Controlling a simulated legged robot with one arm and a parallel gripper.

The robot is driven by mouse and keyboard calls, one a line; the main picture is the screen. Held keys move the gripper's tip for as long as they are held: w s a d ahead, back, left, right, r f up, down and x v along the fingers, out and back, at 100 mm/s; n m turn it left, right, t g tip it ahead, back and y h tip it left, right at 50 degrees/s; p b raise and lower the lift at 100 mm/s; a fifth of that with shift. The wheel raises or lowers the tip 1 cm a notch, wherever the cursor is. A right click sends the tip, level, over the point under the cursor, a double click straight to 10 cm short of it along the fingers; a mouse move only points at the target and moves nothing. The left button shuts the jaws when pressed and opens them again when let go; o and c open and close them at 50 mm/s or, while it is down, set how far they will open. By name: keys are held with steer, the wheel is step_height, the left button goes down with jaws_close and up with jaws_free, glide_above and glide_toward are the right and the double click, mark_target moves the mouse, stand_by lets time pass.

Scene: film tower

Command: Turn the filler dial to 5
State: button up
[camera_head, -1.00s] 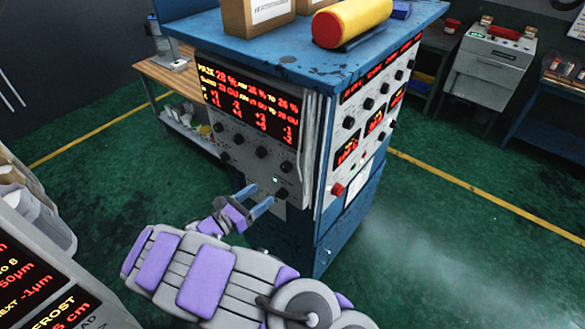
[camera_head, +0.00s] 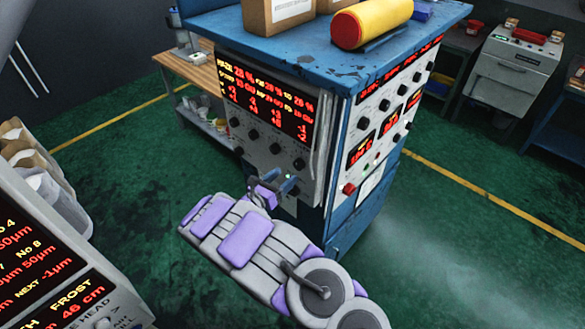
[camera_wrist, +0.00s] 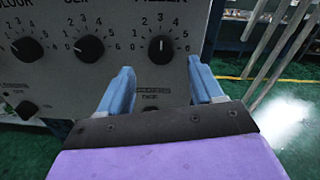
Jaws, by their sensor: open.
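The filler dial (camera_wrist: 161,49) is a black round knob on a pale panel in the wrist view, under a partly cut-off label ending in "LLER". Its white mark points straight up, at about 3 on the scale. It also shows as the rightmost knob of the upper row in the head view (camera_head: 299,164). My gripper (camera_wrist: 161,72) is open and empty, with blue fingers spread to the left and right below the dial. The fingers appear not to touch it. In the head view my gripper (camera_head: 289,186) is just in front of the panel, below that knob.
Two similar dials (camera_wrist: 90,48) sit left of it, and a smaller knob (camera_wrist: 26,109) is lower left. Another knob below the dial is mostly hidden by my gripper. White rods (camera_wrist: 275,45) hang at right. A blue worktop (camera_head: 320,50) overhangs the panel.

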mark_target(296, 166)
steer(key=x, duration=0.5)
steer(key=shift+w+d, duration=0.25)
steer(key=shift+w, duration=0.05)
steer(key=c, duration=1.1)
